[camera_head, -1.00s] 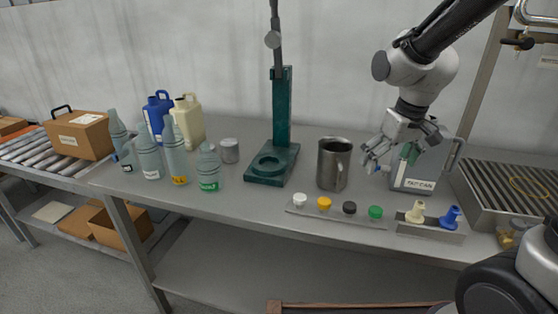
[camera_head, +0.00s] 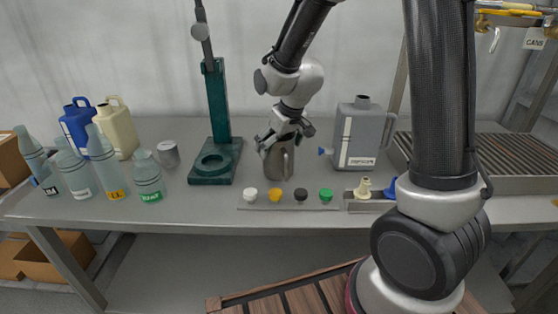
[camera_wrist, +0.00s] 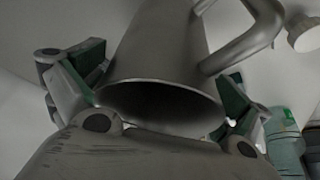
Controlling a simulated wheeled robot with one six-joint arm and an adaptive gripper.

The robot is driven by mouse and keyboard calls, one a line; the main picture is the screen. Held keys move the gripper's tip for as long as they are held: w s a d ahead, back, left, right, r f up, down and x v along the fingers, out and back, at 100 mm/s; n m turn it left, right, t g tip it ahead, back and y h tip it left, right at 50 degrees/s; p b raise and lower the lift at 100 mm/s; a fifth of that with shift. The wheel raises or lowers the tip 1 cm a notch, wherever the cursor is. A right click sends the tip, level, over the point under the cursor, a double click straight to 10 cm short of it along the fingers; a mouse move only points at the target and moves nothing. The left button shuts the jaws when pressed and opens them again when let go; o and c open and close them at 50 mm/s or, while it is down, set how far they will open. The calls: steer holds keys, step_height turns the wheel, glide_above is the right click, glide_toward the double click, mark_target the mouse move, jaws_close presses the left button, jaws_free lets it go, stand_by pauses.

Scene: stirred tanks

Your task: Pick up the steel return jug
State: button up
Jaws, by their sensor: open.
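The steel return jug (camera_head: 279,164) stands upright on the bench, with its handle on the right side. In the wrist view the jug (camera_wrist: 160,60) shows its dark open mouth towards the camera, and its handle (camera_wrist: 245,40) rises at upper right. My gripper (camera_head: 282,138) is at the jug's top, its fingers spread on either side of the rim. In the wrist view my gripper (camera_wrist: 160,100) is open, with green-padded fingers left and right of the jug. Whether the pads touch the wall I cannot tell.
A green stand (camera_head: 216,160) is left of the jug and a grey can (camera_head: 362,138) is to its right. A strip of coloured caps (camera_head: 288,206) lies in front. Several bottles (camera_head: 104,165) stand at left. Bare bench lies between the stand and jug.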

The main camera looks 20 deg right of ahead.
steer(key=shift+c, duration=0.2)
steer(key=c, duration=0.9)
steer(key=shift+c, duration=0.2)
